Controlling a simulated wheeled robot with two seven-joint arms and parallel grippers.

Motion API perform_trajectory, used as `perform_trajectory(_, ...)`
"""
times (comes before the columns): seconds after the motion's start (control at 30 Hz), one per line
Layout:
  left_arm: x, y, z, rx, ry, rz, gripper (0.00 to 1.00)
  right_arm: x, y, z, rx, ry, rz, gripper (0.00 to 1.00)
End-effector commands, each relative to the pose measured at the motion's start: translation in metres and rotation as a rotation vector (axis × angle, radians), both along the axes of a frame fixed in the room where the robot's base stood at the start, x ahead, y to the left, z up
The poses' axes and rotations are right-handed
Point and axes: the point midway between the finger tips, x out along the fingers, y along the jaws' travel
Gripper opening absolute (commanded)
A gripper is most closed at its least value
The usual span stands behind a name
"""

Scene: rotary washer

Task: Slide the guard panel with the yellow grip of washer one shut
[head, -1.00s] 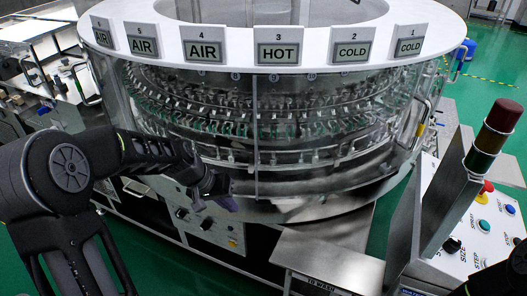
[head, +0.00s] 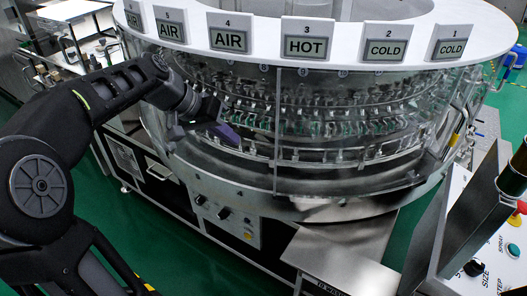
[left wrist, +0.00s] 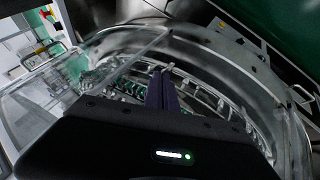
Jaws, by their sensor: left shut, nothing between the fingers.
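The washer is a large round machine with a white top ring (head: 270,45) and clear curved guard panels (head: 235,160) around racks of small fittings. A handle with a yellow part (head: 454,140) shows on the clear wall at the far right in the head view; I take it as the yellow grip. My left gripper (head: 222,130), with dark purple fingers, is at the washer's left front, far from that grip. In the left wrist view its fingers (left wrist: 162,90) are together and empty, with the racks behind them. A clear panel (left wrist: 105,60) shows at upper left there. My right gripper is out of view.
Signs for AIR, HOT and COLD stand on the ring. A metal chute (head: 335,255) projects at the front. A control console (head: 490,240) with buttons and a dark lamp post stands at right. Green floor (head: 90,225) is open at left.

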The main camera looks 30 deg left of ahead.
Motion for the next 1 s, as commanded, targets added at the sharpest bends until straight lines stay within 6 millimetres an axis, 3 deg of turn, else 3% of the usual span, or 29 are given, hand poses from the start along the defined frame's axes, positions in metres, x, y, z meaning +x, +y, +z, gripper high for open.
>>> perform_trajectory(0.4, 0.039, -0.029, -0.065, -0.002, 0.003, -0.002, 0.0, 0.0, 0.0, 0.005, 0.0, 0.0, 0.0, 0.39)
perform_trajectory(0.7, 0.049, -0.063, -0.062, -0.001, 0.001, -0.001, 0.0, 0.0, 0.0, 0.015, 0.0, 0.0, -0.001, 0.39)
perform_trajectory(1.0, 0.05, -0.066, -0.063, 0.0, -0.001, 0.0, 0.0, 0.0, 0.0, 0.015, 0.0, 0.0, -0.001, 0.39)
